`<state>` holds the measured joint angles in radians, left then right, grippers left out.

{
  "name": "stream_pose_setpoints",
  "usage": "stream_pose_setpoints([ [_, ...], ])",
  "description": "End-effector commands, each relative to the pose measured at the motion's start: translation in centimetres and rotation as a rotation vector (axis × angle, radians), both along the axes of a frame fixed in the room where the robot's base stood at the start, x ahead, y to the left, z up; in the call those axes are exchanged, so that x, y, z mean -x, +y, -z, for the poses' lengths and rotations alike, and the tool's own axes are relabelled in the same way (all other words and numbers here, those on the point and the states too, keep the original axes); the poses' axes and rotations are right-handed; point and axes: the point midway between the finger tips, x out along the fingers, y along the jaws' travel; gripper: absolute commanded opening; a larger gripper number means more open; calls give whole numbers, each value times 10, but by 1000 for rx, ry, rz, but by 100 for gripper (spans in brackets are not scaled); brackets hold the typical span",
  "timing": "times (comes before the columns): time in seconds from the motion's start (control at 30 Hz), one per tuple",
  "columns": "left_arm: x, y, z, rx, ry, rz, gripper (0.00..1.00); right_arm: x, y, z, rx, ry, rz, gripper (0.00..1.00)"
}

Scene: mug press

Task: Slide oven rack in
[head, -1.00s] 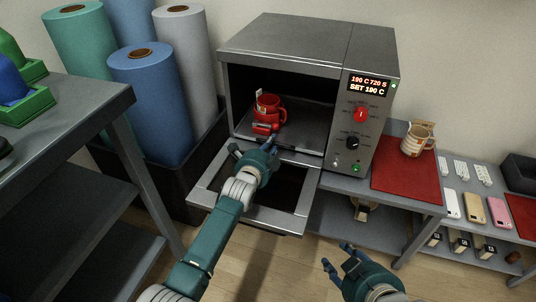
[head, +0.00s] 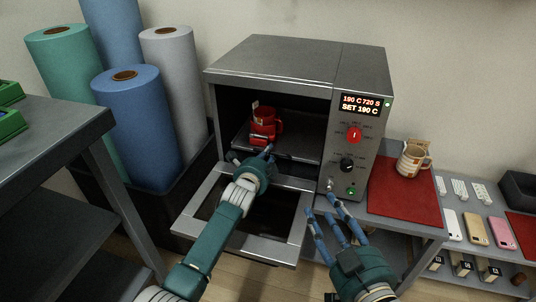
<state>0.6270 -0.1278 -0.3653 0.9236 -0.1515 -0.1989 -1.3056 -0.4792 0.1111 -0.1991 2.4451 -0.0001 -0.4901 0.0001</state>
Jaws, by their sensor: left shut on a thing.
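The oven (head: 260,55) stands with its door (head: 205,195) folded down. Inside, the dark oven rack (head: 306,147) bears a red mug (head: 266,124) with a pale tag on its left side. My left gripper (head: 254,160) is at the rack's front edge, above the open door, and is shut on the rack; its fingers partly hide that edge. My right gripper (head: 330,212) is open and empty, fingers spread, in front of the lower right of the oven, below the control panel.
The control panel (head: 361,130) reads 190 C, 720 S, SET 190 C. To its right, a striped mug (head: 412,160) stands on a red mat (head: 402,198). Rolls of material (head: 145,120) stand in a dark bin at left. A grey shelf unit (head: 60,140) fills the near left.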

Motion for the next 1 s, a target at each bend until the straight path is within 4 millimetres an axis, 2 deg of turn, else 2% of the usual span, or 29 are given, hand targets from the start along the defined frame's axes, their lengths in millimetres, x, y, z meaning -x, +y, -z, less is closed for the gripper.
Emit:
stream_pose_setpoints([
  [0.03,-3,1,-8,2,-12,-2,0,0,0,0,0,0,0,40],
  [0.1,-3,1,-8,3,-13,-2,0,0,0,0,0,1,0,40],
  [0.13,-4,1,-9,3,-14,-2,16,0,0,0,0,1,0,40],
  [0.2,-4,1,-9,3,-15,-2,30,0,0,0,0,1,0,40],
  [0.67,4,4,-5,1,-8,-2,31,0,0,1,1,3,0,40],
  [0.77,13,7,-7,1,-9,-1,31,0,0,1,1,3,0,40],
  [1.0,49,18,-15,0,-10,0,31,0,0,1,1,3,0,40],
])
